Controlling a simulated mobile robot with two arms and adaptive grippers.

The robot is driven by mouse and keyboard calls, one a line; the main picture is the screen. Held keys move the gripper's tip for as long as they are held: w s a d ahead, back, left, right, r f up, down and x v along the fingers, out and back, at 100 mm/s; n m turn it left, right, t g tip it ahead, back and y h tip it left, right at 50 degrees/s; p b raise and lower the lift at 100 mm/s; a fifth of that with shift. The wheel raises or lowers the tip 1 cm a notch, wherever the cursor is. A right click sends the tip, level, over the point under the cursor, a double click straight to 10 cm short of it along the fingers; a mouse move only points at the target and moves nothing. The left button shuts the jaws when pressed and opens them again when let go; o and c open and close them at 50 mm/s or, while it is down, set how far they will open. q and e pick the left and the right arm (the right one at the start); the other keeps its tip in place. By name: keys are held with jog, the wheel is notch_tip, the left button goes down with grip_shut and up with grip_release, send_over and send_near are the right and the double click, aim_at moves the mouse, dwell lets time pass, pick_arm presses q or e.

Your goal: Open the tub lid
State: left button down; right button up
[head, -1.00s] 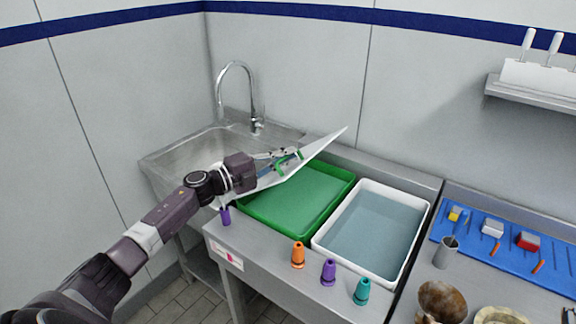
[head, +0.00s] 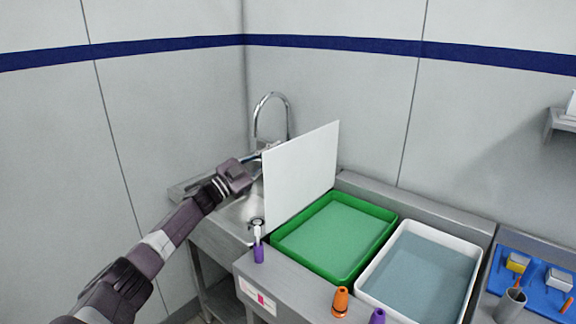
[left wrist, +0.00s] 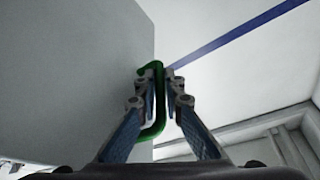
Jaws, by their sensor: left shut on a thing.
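The tub lid (head: 302,176) is a flat white panel standing nearly upright along the left edge of the green tub (head: 338,274). The green tub lies uncovered, with a flat, paler green inside. In the left wrist view the lid (left wrist: 70,70) fills the left side, and its green handle (left wrist: 159,92) sits between the fingers of my left gripper (left wrist: 159,97). My left gripper (head: 260,156) is shut on the handle; in the head view the fingertips are partly hidden behind the lid. My right gripper is not in view.
A white tub (head: 421,275) of bluish water stands right of the green tub. A sink with a tall faucet (head: 272,118) is behind the lid. Orange (head: 340,302) and purple (head: 377,316) cone-shaped pieces stand at the front edge. A blue mat (head: 532,281) lies at right.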

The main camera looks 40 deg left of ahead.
pick_arm(q)
jog(key=shift+w+a+f+n+y+b, duration=0.1)
jog(key=shift+a+f+n+y+b, duration=0.15)
jog(key=shift+a, duration=0.25)
jog(key=shift+s+a+f+n+b, duration=0.1)
jog(key=shift+a+n+b, duration=0.1)
jog(key=shift+a+n, duration=0.25)
jog(key=shift+w+a+f+n+y+b, duration=0.1)
jog(key=shift+a+n+y+b, duration=0.1)
jog(key=shift+a, duration=0.35)
jog(key=c, duration=2.3)
grip_release()
jog(key=shift+f+v, duration=0.1)
jog(key=shift+v, duration=2.9)
jog(key=shift+f+v, duration=0.15)
jog(key=shift+v, duration=2.85)
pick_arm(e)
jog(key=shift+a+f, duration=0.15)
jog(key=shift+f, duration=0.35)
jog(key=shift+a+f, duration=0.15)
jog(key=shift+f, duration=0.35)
pick_arm(q)
jog(key=shift+w, duration=0.1)
jog(key=shift+f, duration=0.1)
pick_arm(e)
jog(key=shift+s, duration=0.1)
